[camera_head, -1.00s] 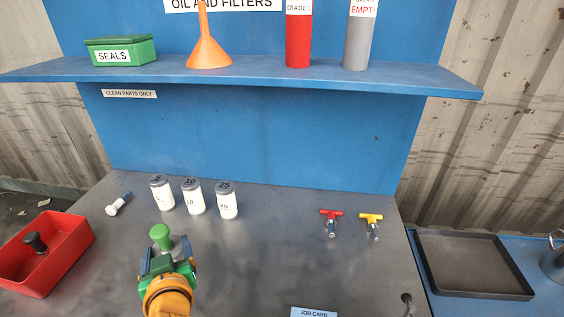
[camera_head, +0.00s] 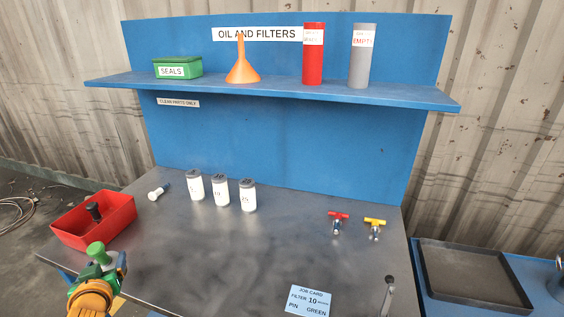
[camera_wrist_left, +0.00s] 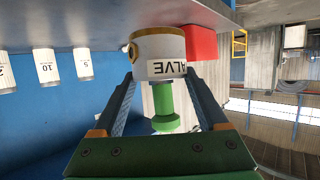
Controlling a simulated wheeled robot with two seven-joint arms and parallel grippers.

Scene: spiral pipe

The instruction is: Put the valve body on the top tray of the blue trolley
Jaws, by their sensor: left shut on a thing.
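The valve body (camera_wrist_left: 158,55) is a white cylinder with a brass-coloured ring and a label reading partly "ALVE"; a green knobbed stem (camera_wrist_left: 165,105) sticks out of it towards my wrist. My left gripper (camera_wrist_left: 160,90) is shut on it. In the head view my left gripper (camera_head: 98,268) is at the lower left, by the front edge of the bench, with the green knob (camera_head: 96,249) showing and the body mostly hidden. A black tray (camera_head: 431,275) lies on a blue surface at the right, which may be the trolley. My right gripper is not in view.
A red bin (camera_head: 112,222) with a dark-knobbed part stands just beyond my left gripper. White filters (camera_head: 220,192), a white-headed part (camera_head: 158,191), red (camera_head: 338,217) and yellow (camera_head: 375,224) T-handled pins and a job card (camera_head: 309,299) are on the bench (camera_head: 200,260).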

